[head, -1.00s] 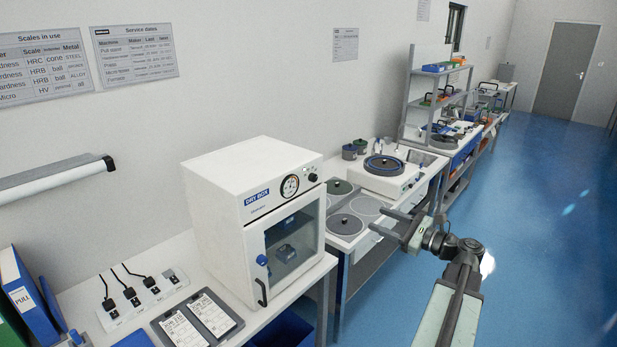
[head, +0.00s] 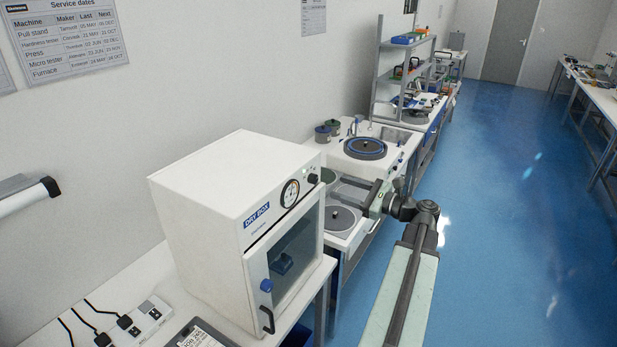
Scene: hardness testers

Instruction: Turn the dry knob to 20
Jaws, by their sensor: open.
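The white dry box (head: 215,190) stands on the bench left of centre, labelled "DRY BOX" on its front. A round white dial (head: 290,193) with a dark rim sits high on the front panel. A small black knob (head: 313,179) is just right of the dial; its setting is too small to read. My gripper (head: 348,195) is open and empty, to the right of the dry box in the picture. Its fingers point left, towards the box's knob side, and appear apart from the knob. They overlap the view of the grinding bench behind.
A polishing machine (head: 365,148) stands behind. Blue floor (head: 490,220) is clear on the right.

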